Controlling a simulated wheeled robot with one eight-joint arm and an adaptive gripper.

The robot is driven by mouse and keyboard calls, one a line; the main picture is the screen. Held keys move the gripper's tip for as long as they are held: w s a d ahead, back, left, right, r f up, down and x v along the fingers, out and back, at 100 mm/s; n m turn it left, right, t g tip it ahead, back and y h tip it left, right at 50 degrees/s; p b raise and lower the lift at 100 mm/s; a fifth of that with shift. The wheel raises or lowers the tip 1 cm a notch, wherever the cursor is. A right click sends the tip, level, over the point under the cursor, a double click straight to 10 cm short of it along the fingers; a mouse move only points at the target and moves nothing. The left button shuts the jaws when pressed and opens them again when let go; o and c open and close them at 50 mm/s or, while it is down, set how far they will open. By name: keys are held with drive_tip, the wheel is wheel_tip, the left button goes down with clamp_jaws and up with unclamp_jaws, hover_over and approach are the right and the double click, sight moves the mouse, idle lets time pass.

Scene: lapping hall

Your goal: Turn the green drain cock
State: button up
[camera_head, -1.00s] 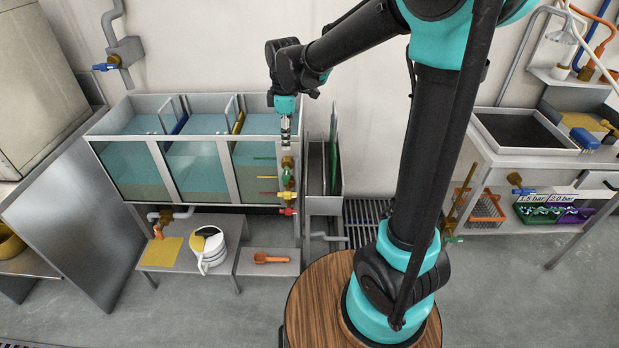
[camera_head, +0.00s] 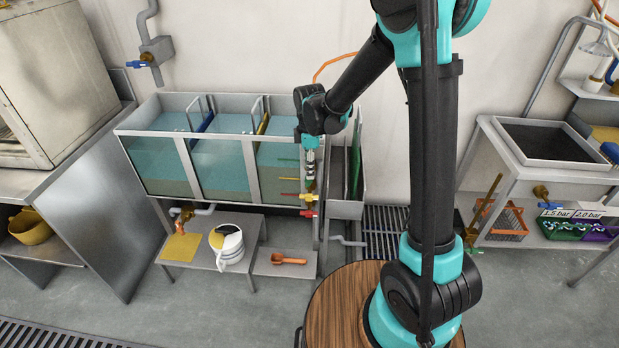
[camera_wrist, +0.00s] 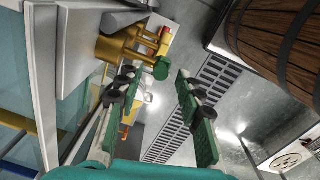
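The green drain cock (camera_wrist: 161,68) shows in the wrist view as a round green knob on a brass body, between my two fingertips in the picture. I cannot tell whether they touch it. In the head view the green cock (camera_head: 311,186) is a small green spot on the right end of the tank stand, just below my gripper (camera_head: 310,170). In the wrist view my gripper (camera_wrist: 156,76) is open, its green-padded fingers apart with nothing held. A yellow cock (camera_head: 308,197) and a red cock (camera_head: 309,213) sit below the green one.
The three-part tank (camera_head: 222,140) stands left of my gripper. A floor grate (camera_head: 385,222) lies to the right. A wooden barrel (camera_wrist: 275,45) is close by in the wrist view.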

drive_tip(key=shift+w+f, duration=0.1)
drive_tip(key=shift+f, duration=2.25)
drive_tip(key=shift+c, duration=0.6)
clamp_jaws()
